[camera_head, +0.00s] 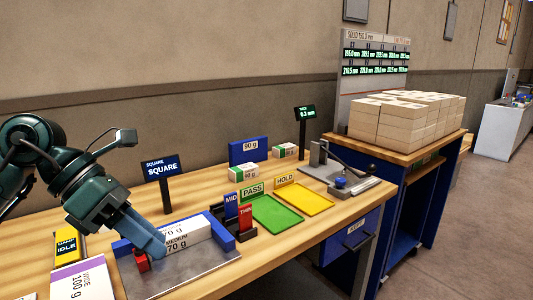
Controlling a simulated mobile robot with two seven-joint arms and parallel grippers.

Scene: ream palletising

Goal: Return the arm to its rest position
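My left gripper (156,243) comes in from the left, its blue fingers pointing down to the right at the near end of a white ream marked MEDIUM 70 g (190,236). The ream lies in a blue-sided jig on a grey metal plate (205,265). The fingers overlap the ream's left end in this view; I cannot tell whether they touch it or how far apart they are. A small red block (141,260) is just below the fingertips. My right gripper is not in view.
The wooden bench (290,245) holds a SQUARE sign (162,170), a green PASS tray (276,215), a yellow HOLD tray (305,198), and a lever device (342,182). A WIDE 100 g ream (82,283) is at front left. Stacked reams (400,115) stand on a cart at right.

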